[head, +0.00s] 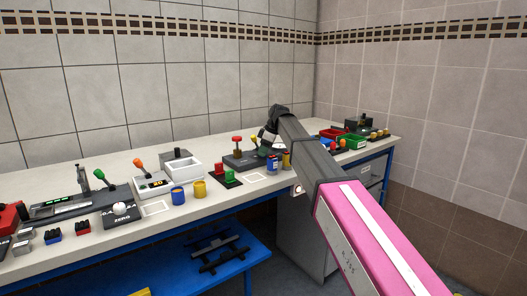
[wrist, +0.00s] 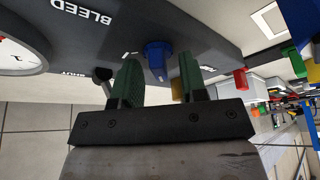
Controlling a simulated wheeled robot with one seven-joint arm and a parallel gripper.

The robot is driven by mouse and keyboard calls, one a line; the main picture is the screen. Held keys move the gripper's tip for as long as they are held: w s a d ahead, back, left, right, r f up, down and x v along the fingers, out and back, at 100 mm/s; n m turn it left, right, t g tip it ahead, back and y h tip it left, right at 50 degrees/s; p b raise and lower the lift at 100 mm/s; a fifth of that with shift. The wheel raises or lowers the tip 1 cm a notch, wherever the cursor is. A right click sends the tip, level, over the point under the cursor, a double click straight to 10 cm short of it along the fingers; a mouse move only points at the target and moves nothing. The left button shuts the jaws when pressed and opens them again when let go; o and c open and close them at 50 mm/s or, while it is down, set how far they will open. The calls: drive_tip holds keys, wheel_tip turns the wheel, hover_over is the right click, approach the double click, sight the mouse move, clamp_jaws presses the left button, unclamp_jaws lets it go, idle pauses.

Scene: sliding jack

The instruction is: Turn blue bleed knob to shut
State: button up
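The blue bleed knob (wrist: 157,58) shows in the wrist view on a dark panel (wrist: 190,30), which appears upside down with white lettering reading BLEED and SHUT. My gripper (wrist: 160,72) is open, its two green fingers apart. The knob appears in the gap between the fingertips; I cannot tell whether either finger touches it. The knob's exact pointing is unclear.
A white-faced gauge (wrist: 18,55) and a small black knob (wrist: 103,75) are near the fingers.

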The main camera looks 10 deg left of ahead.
drive_tip(key=shift+r, duration=0.1)
drive_tip(key=v, duration=1)
drive_tip(key=shift+d+r, duration=0.2)
drive_tip(key=shift+r, duration=0.05)
